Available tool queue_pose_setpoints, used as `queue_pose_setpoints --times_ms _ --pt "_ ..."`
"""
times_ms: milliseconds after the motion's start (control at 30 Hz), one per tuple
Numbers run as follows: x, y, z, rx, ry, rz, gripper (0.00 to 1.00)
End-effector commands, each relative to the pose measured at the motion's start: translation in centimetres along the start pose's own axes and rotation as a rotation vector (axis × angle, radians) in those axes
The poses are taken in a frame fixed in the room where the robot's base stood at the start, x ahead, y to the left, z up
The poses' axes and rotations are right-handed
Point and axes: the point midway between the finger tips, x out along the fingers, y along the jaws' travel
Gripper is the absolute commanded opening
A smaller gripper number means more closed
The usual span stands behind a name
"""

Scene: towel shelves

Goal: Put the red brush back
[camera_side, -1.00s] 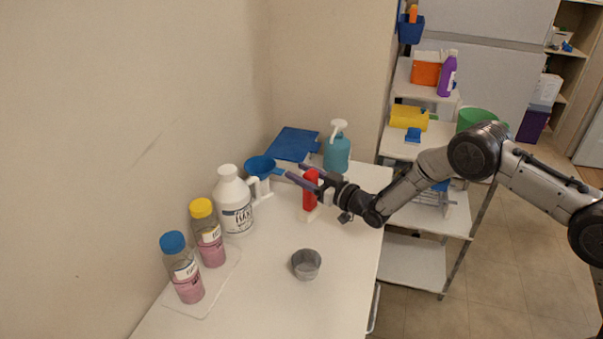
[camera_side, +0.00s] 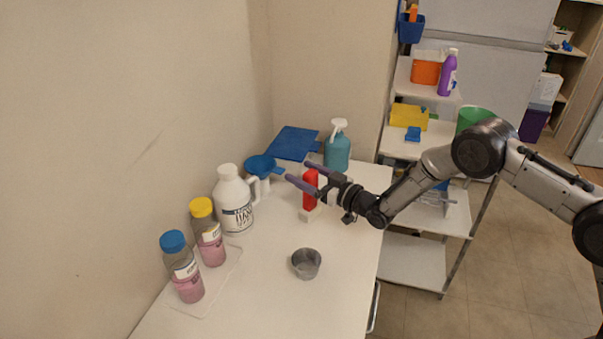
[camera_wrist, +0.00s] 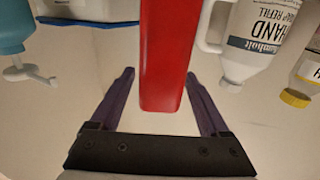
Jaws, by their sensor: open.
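The red brush (camera_side: 310,188) stands upright on the white counter, with a pale foot at its base. In the wrist view its red handle (camera_wrist: 163,55) fills the upper middle, between and beyond my fingers. My gripper (camera_side: 301,174) is open at the brush, with its two dark purple fingers apart on either side of the red part. The wrist view shows the same open gripper (camera_wrist: 160,85) with no finger visibly pressed on the handle. The lower end of the brush is partly hidden in the wrist view.
Two pink-filled bottles (camera_side: 189,283) and a grey cup (camera_side: 306,263) are nearer. A shelf cart (camera_side: 455,217) stands to the right.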

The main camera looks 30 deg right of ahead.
Motion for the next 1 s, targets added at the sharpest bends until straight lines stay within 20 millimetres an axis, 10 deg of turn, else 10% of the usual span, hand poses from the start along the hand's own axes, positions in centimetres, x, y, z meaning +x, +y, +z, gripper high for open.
queue_pose_setpoints --times_ms 500,1000 --pt "-9.6 0.1 0.0 0.000 -0.001 0.001 0.79" --pt "-10.9 0.3 -0.8 -0.007 -0.015 0.010 0.79"
